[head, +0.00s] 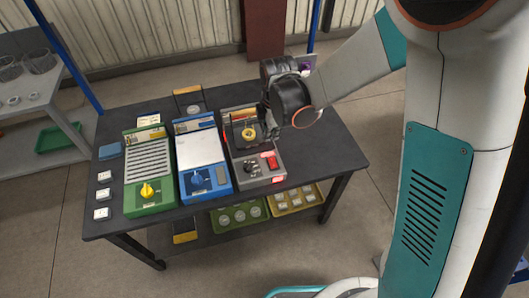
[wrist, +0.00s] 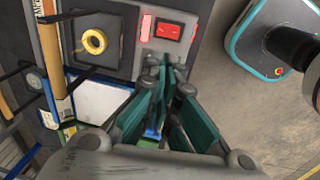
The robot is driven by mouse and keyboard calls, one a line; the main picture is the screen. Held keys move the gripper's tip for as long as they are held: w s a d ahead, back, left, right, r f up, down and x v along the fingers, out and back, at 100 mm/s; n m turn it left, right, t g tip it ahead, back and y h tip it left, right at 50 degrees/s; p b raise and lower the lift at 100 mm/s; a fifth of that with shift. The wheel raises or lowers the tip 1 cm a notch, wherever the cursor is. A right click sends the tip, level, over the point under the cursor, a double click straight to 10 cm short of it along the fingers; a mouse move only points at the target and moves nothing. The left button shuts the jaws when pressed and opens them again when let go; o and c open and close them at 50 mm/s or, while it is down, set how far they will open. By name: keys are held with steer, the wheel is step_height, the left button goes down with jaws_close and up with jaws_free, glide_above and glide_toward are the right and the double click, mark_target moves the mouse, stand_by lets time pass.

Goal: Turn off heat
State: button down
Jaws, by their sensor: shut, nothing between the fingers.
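The grey furnace unit (head: 277,174) stands at the right of three units on the dark table. In the wrist view its grey panel (wrist: 122,62) carries a red rocker switch (wrist: 168,31) beside a lit pinkish-red lamp (wrist: 146,28). A yellow ring (wrist: 94,41) lies on the unit's dark top. Dark controls (head: 251,166) show beside the red switch in the head view. My gripper (wrist: 165,66) is shut and empty, its tips over the panel close to the switch. The fingers hide part of the panel, and contact cannot be told.
A blue unit (head: 219,182) with a white top and a green unit (head: 163,205) with a yellow knob stand to the left. Small white blocks (head: 102,195) line the table's left edge. Green and yellow trays (head: 292,211) sit on the lower shelf. The table's right end is clear.

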mark_target(268, 163)
steer(key=shift+a+f, duration=0.1)
steer(key=shift+f, duration=0.25)
steer(key=shift+f, duration=0.1)
steer(key=f+b, duration=0.1)
steer(key=f, duration=0.3)
steer(key=w+f+b, duration=0.1)
steer(key=f+b, duration=0.1)
steer(key=f, duration=0.3)
steer(key=f+b, duration=0.2)
steer(key=f, duration=0.2)
steer(key=shift+w+a+f, duration=0.25)
steer(key=shift+w+f, duration=0.1)
steer(key=shift+w+f+g+b, duration=0.2)
steer(key=shift+f+g+b, duration=0.2)
steer(key=shift+g, duration=0.1)
steer(key=shift+r, duration=0.1)
steer(key=shift+s, duration=0.15)
